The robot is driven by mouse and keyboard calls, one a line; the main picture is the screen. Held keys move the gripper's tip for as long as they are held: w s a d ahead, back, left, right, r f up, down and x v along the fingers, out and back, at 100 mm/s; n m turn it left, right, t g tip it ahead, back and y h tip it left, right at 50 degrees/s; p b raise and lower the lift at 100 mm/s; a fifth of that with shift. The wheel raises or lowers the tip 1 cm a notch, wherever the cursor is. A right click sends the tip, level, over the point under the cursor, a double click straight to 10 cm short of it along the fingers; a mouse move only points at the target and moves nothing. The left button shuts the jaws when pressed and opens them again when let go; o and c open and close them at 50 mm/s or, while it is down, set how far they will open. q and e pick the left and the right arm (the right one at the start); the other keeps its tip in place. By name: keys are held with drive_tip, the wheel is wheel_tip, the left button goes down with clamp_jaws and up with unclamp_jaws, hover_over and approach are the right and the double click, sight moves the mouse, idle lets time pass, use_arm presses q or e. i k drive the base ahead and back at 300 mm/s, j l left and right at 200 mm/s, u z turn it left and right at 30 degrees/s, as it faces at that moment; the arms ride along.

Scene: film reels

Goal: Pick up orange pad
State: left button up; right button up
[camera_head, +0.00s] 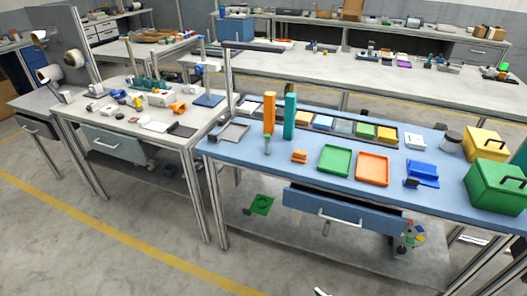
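Several orange things are in view and I cannot tell for sure which one is the orange pad. A flat, square orange piece with a raised rim (373,168) lies on the blue workbench (232,154), right of a similar green one (335,160). A small orange piece (300,156) lies to the left of the green one. A tall orange block (269,114) stands upright farther back, beside a tall teal block (290,116).
A green box (496,187) and a yellow box (485,144) stand at the bench's right end, near a blue holder (421,174). A drawer (341,207) under the bench is partly open. A cluttered grey bench (95,126) stands left. Floor in front is mostly clear.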

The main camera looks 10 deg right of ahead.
sight(300, 156)
drive_tip(key=z, duration=0.65)
